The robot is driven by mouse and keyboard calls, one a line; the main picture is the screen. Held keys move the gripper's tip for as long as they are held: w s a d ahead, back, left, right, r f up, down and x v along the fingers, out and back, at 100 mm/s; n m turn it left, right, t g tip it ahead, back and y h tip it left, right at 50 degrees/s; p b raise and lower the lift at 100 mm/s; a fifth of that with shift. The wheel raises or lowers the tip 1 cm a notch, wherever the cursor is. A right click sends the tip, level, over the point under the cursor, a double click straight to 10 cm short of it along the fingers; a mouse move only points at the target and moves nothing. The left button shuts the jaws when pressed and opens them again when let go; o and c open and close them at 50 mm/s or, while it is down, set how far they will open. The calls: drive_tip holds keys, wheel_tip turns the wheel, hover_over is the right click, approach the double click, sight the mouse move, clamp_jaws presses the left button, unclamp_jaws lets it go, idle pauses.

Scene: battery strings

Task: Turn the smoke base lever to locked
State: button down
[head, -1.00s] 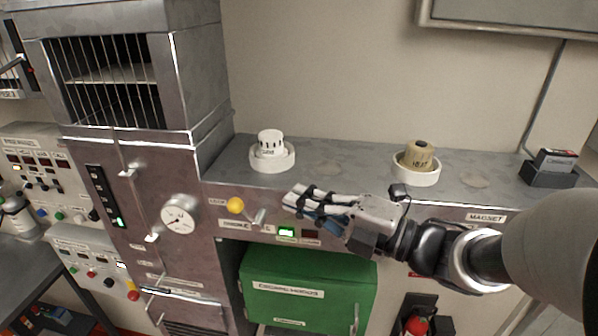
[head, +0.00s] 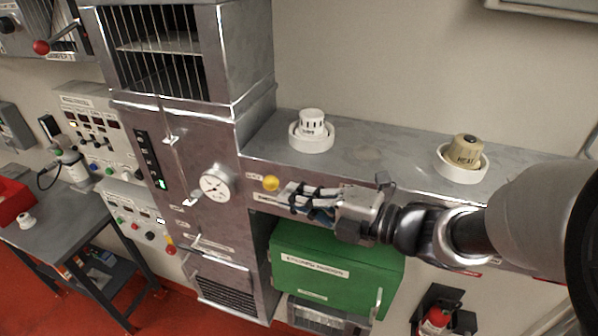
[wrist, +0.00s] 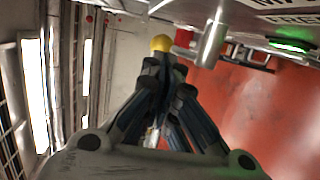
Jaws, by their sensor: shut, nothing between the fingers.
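The white smoke detector (head: 312,121) stands upright in its round white base (head: 311,146) on the metal shelf. My gripper (head: 289,191) is at the front panel below it, pointing left, with its fingers shut and empty. In the wrist view a metal lever (wrist: 212,45) sticks out from the panel just right of my fingertips (wrist: 168,62). A small gap seems to show between them, but I cannot tell about contact. A yellow knob (wrist: 160,42) lies just beyond the fingertips and shows in the head view (head: 271,183). In the head view my gripper hides the lever.
A tan heat detector (head: 463,152) sits in a second white base to the right. A dial gauge (head: 216,184) is on the cabinet to the left. A green box (head: 337,266) is below my gripper. A lit green indicator (wrist: 290,46) is beside the lever.

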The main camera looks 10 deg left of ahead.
drive_tip(key=shift+x, duration=1)
drive_tip(key=shift+w+a+f, duration=0.1)
drive_tip(key=shift+a+b, duration=0.35)
drive_tip(key=shift+b, duration=0.45)
